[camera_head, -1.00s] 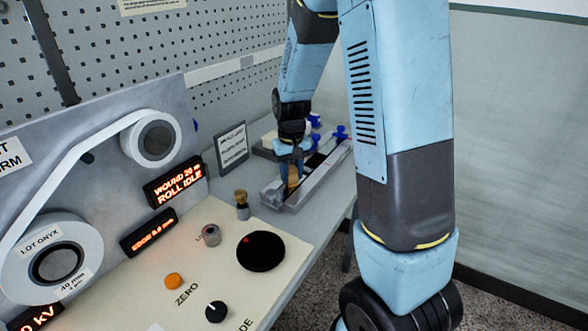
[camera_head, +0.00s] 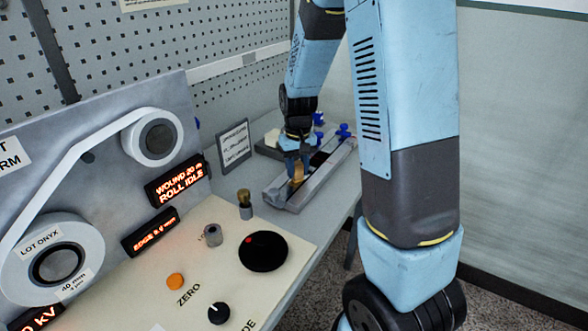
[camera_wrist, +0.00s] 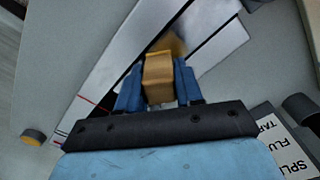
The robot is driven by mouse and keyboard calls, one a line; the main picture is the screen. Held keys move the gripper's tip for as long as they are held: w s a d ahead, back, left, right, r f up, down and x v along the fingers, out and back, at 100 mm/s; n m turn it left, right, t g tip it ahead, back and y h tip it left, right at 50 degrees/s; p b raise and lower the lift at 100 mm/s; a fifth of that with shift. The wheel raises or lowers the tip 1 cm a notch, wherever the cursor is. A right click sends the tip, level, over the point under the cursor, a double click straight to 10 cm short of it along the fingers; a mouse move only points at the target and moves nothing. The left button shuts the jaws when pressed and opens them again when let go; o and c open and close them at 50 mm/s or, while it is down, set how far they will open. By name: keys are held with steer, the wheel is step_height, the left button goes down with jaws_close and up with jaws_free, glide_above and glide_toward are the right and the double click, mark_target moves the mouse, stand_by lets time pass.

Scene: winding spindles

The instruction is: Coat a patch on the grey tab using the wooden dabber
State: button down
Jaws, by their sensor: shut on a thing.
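The wooden dabber (camera_wrist: 158,80) is a tan block, upright between the two blue fingers of my gripper (camera_wrist: 158,88). In the head view my gripper (camera_head: 297,160) is at the long grey tray-like fixture (camera_head: 285,200), with the dabber (camera_head: 298,174) low inside it. In the wrist view a brownish blurred patch shows just beyond the dabber; I cannot tell if it is coating or part of the dabber. Pale grey strips (camera_wrist: 112,72) run diagonally under the dabber, split by a dark slot. I cannot tell which is the grey tab, or whether the dabber touches it.
A panel with dials and a black disc (camera_head: 263,251) stands nearer me. A small brass-topped post (camera_head: 244,200) and a grey knob (camera_head: 212,236) stand on it. A printed sign (camera_head: 234,145) is left of the fixture. Blue knobs (camera_head: 343,131) are at its far end.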

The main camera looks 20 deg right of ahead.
mark_target(300, 160)
steer(key=shift+w+d+r, duration=0.1)
steer(key=shift+w+d, duration=0.4)
steer(key=shift+d, duration=0.1)
steer(key=shift+s+a+r, duration=0.1)
steer(key=shift+s+r, duration=0.1)
steer(key=shift+r, duration=0.95)
steer(key=shift+w+r, duration=0.15)
steer(key=shift+r, duration=2.6)
